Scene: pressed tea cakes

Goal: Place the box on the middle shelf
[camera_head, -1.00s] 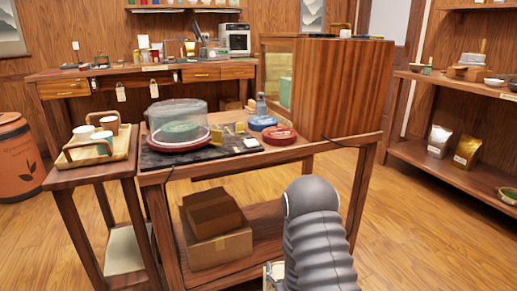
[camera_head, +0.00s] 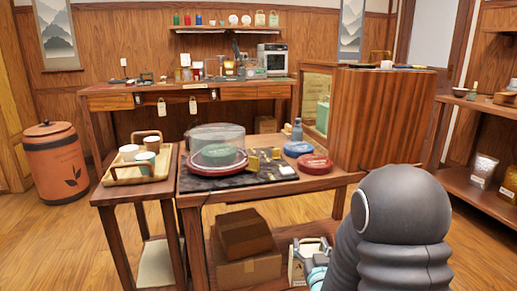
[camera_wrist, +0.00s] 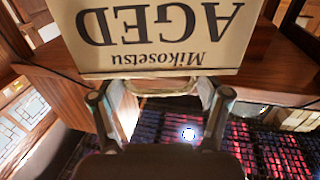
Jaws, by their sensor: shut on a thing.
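The box (camera_wrist: 155,45) is pale tan, with "AGED" and "Mikosetsu" printed upside down in the wrist view. My gripper (camera_wrist: 160,95) is shut on its looped handle. In the head view the box (camera_head: 297,268) shows low, beside the front table's lower shelf, partly hidden by my arm. Shelving stands at the right edge; its middle shelf (camera_head: 482,103) holds small dishes and wooden items. The lower board (camera_head: 462,184) bears a silver bag and a gold bag. The box is well apart from this shelving.
A side table with a cup tray (camera_head: 118,180) and an orange barrel (camera_head: 57,165) stand left.

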